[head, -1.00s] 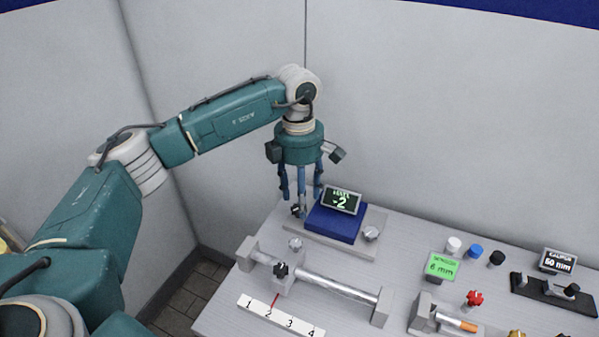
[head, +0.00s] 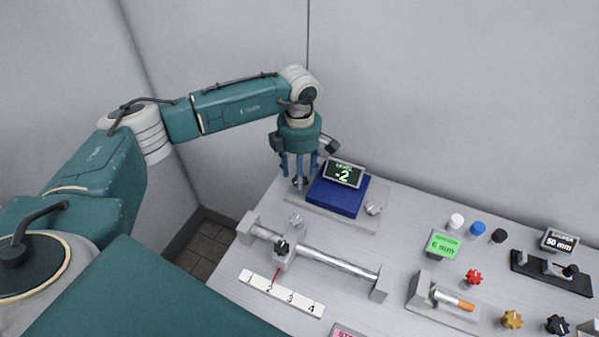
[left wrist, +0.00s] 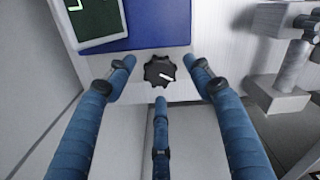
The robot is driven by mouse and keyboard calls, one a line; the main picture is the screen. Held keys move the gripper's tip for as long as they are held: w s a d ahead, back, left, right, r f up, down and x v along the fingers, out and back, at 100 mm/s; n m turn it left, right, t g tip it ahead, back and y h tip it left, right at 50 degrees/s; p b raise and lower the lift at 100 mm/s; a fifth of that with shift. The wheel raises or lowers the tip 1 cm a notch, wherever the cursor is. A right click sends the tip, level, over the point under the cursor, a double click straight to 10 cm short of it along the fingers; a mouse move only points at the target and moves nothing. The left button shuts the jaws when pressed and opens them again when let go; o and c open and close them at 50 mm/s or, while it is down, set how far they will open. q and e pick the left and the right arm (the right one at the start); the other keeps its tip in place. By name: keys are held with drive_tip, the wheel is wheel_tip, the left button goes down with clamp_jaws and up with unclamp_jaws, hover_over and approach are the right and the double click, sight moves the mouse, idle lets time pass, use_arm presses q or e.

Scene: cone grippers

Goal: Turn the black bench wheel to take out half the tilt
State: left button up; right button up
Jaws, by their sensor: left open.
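A small black lobed wheel (left wrist: 160,72) with a white pointer mark sits on the pale plate in front of the blue level block (left wrist: 150,32). My left gripper (head: 299,180) hangs over this wheel, fingers pointing down. In the left wrist view its three blue fingers are spread around the wheel, with gaps between fingertips and wheel. In the head view the fingers hide most of the wheel. The level display (head: 344,173) on the blue block (head: 336,196) reads -2. My right gripper is not in view.
Silver knobs (head: 373,208) stand by the block. To the right are a green 6 mm display (head: 443,244), a caliper (head: 551,274), a red knob (head: 473,277) and another black knob (head: 557,324).

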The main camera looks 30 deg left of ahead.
use_arm(q)
drive_tip(key=shift+f, duration=0.4)
drive_tip(key=c, duration=1.2)
drive_tip(key=shift+f+n+b, duration=0.15)
drive_tip(key=shift+n+b, duration=0.55)
drive_tip(key=shift+n, duration=0.2)
drive_tip(key=shift+n+b, duration=0.35)
drive_tip(key=shift+n, duration=0.85)
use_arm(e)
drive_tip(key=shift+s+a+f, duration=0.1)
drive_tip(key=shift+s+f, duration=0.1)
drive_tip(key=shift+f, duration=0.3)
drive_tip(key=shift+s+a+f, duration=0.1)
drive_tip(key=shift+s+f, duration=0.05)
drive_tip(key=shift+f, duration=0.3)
use_arm(q)
drive_tip(key=o, duration=1.2)
drive_tip(key=shift+s+r, duration=0.1)
drive_tip(key=shift+r, duration=0.1)
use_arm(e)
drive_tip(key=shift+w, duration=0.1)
